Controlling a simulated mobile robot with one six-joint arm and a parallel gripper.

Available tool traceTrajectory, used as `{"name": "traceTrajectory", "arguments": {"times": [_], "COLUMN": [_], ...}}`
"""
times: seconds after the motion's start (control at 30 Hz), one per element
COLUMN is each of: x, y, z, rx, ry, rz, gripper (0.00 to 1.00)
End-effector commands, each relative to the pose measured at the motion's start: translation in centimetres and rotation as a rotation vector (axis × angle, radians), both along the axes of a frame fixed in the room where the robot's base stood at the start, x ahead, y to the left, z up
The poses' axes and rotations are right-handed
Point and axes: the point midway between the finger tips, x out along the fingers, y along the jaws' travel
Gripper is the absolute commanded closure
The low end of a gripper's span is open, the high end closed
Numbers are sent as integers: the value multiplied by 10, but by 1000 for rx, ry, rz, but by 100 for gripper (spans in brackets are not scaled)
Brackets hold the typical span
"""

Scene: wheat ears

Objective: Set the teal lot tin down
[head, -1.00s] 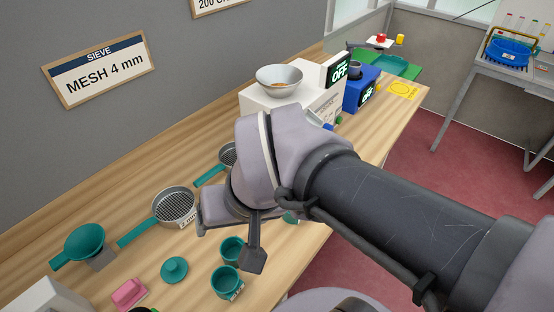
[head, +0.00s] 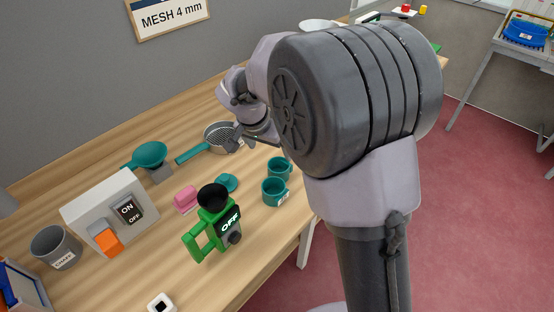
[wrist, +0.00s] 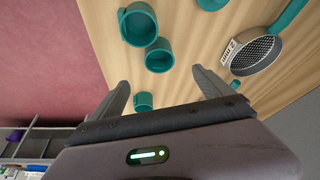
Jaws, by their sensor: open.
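Several teal vessels stand on the wooden bench. In the head view two teal cups, a rear one (head: 279,168) and a front one (head: 275,191), stand upright near the bench's front edge. The wrist view shows a teal cup (wrist: 138,24), another (wrist: 158,55) below it, and a smaller teal tin (wrist: 144,101) between my fingers' lines in the picture. I cannot tell for sure which is the lot tin. My gripper (wrist: 160,77) is open, with nothing held between its fingertips. In the head view my arm hides most of the gripper and the bench behind it.
A sieve (head: 222,138) with a teal handle, a teal scoop-like pan (head: 150,154), a teal lid (head: 226,182) and a pink block (head: 186,198) lie around. A green meter (head: 215,224), white switch box (head: 102,212) and grey bin (head: 55,247) stand in front.

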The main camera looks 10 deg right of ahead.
Motion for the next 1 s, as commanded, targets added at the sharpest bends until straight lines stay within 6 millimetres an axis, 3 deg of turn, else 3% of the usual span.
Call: {"name": "traceTrajectory", "arguments": {"times": [0.03, 0.2, 0.47, 0.63, 0.87, 1.0], "x": [3, 17, 25, 33, 36, 36], "y": [-5, -16, -24, -33, -35, -35], "z": [-20, -62, -87, -120, -125, -124], "rx": [-1, 0, 1, 1, 2, 1], "ry": [5, 3, 3, 5, 1, 2], "rz": [-2, -1, -1, 0, 0, 0], "gripper": [10, 10, 10, 10, 10, 33]}}
